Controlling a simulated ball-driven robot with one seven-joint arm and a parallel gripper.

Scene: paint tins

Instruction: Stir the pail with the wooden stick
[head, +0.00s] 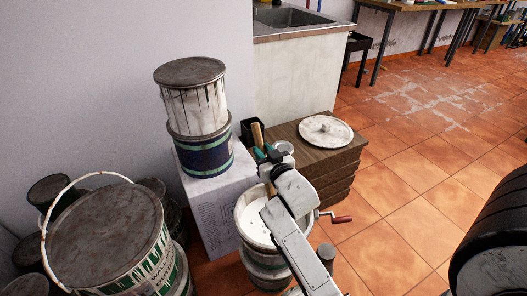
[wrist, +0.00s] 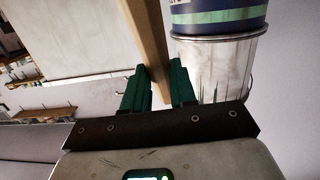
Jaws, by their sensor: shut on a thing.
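The wooden stick (head: 257,134) is held roughly upright in my gripper (head: 264,154), between its green fingers. In the wrist view the stick (wrist: 150,40) runs between the two fingertips (wrist: 160,78) and out of the top of the picture. The pail (head: 247,228) holds white paint and stands on another tin, below my gripper. The lower part of the stick shows at the pail's far side, partly hidden by my arm. I cannot tell how deep its end is.
Two stacked tins (head: 197,112) stand on a white box (head: 218,200) left of the pail. A large tin (head: 105,232) with a wire handle is front left. A brown crate (head: 343,160) with a round lid (head: 325,131) is right. Tiled floor is free further right.

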